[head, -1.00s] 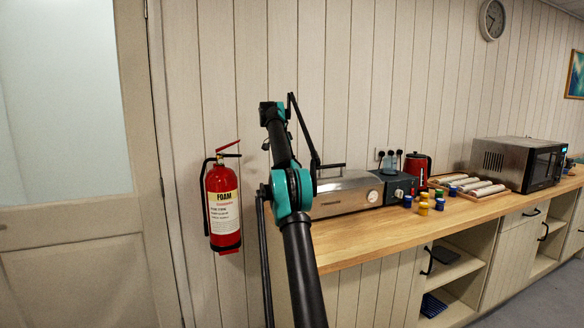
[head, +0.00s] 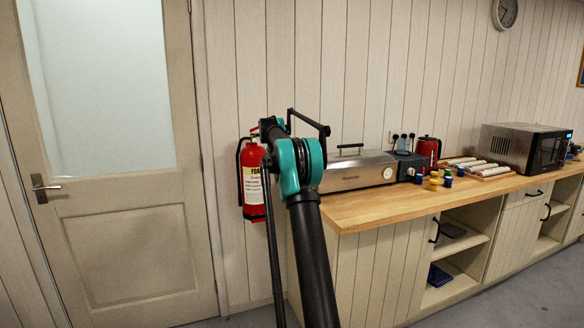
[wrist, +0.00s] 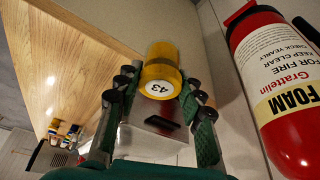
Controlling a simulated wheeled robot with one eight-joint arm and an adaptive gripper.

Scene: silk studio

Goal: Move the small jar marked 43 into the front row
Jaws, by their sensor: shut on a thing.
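The small yellow jar marked 43 (wrist: 160,72) is in the wrist view, with its round white number label facing the camera. My gripper (wrist: 158,92) is shut on it, with a finger on each side. The jar is held in the air, clear of the worktop. In the head view my arm hides the gripper and this jar. Several other small yellow and blue jars (head: 433,181) stand on the wooden worktop (head: 375,206). They also show small at the lower left of the wrist view (wrist: 72,131); their numbers are too small to read.
A steel box with a lid (head: 356,171) stands at the worktop's left end. A red kettle (head: 428,149), trays of pale rolls (head: 487,169) and a microwave (head: 522,148) stand behind and right of the jars. A fire extinguisher (head: 252,180) hangs left of the worktop, close to my arm.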

